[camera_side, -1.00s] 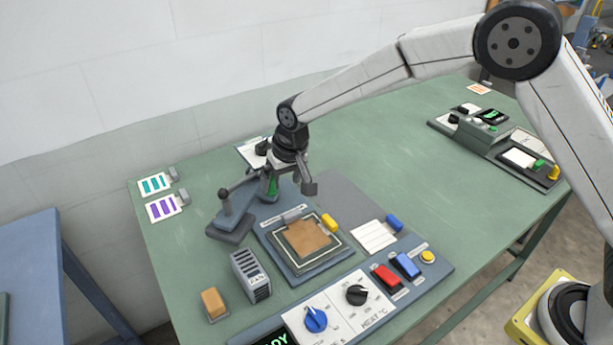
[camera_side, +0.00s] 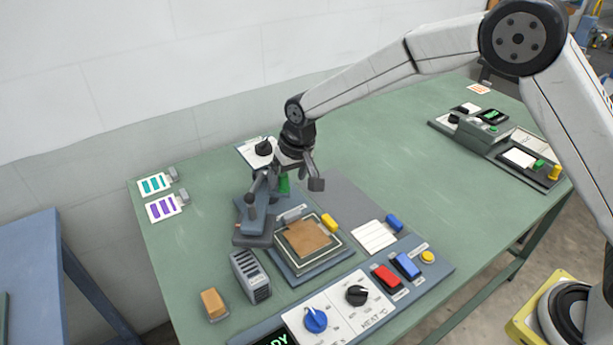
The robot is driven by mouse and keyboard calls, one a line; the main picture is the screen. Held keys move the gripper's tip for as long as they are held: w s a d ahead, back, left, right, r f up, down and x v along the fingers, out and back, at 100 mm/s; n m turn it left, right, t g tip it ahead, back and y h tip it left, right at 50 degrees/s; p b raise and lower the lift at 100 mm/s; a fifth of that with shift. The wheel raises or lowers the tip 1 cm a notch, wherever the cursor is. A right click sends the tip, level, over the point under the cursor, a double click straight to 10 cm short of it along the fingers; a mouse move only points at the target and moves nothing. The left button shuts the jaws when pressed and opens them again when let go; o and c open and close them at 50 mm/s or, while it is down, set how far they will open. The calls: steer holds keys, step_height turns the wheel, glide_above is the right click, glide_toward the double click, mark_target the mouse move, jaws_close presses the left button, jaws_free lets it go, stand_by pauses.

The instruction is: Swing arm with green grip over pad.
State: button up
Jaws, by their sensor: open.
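The swing arm (camera_side: 255,232) is a dark blue-grey part with a flat plate and a round knob, at the left edge of the pad. Its green grip (camera_side: 284,184) shows just below my gripper. My gripper (camera_side: 297,183) is open, with its fingers on either side of the green grip; whether they touch it I cannot tell. The pad (camera_side: 330,252) is a dark square with a pale outline and a brown sheet (camera_side: 307,237) on it. The plate lies beside the sheet, not over it. My gripper partly hides the swing arm's far end.
A yellow tab (camera_side: 329,221) and a grey clip stand at the pad's back edge. A grey vented box (camera_side: 250,276) stands close left of the pad. A panel with dials (camera_side: 316,320) and red and blue switches lies in front. The table's middle right is clear.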

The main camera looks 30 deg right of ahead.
steer(key=shift+d, duration=0.7)
steer(key=shift+w+d, duration=0.15)
steer(key=shift+d, duration=0.4)
stand_by(0.3)
steer(key=shift+w+d, duration=0.2)
steer(key=shift+d, duration=0.4)
steer(key=shift+w+d, duration=0.25)
steer(key=shift+d, duration=0.2)
stand_by(0.4)
